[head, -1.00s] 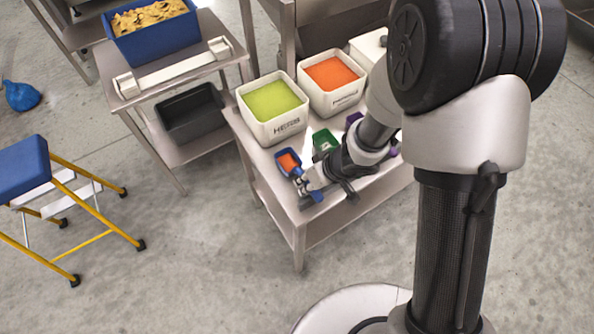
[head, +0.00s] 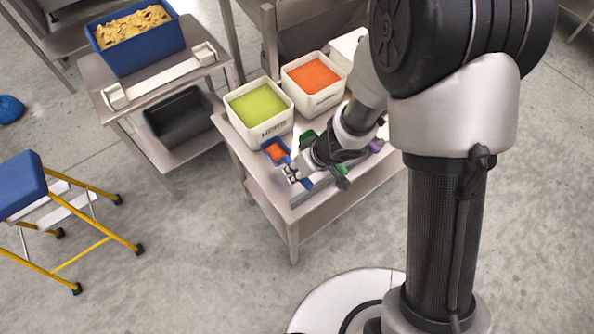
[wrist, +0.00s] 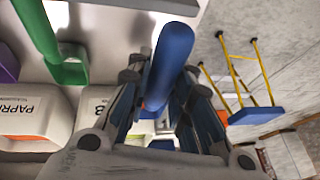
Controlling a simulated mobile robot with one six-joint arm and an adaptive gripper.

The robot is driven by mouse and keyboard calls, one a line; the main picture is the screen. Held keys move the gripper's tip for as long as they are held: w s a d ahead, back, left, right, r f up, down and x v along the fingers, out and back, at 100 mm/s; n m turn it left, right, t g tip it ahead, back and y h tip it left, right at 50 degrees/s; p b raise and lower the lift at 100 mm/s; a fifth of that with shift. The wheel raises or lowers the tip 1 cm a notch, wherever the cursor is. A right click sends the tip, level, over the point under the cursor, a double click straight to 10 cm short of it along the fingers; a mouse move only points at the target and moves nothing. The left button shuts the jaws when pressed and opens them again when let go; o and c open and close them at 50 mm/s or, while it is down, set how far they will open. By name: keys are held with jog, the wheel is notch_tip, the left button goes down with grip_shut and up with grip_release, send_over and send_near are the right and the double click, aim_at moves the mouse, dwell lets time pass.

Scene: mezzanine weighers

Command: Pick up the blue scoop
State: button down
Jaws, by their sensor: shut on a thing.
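The blue scoop (head: 276,152) holds orange contents and is at the left end of the small steel table (head: 262,196). My gripper (head: 297,174) is shut on its handle. In the wrist view the blue handle (wrist: 168,62) runs between the two fingers of my gripper (wrist: 162,108). The scoop looks a little above the tabletop, though the gap is hard to judge. My gripper and wrist cover part of the handle in the head view.
A green scoop (wrist: 40,32) lies close beside, and a purple one (head: 375,147) farther right. Behind stand white bins of green powder (head: 277,131) and orange powder (head: 327,98). A yellow-legged step stool (head: 97,247) stands left on open floor.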

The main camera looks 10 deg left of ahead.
notch_tip(320, 180, up, 13)
jog(key=p, duration=0.9)
jog(key=shift+p, duration=0.3)
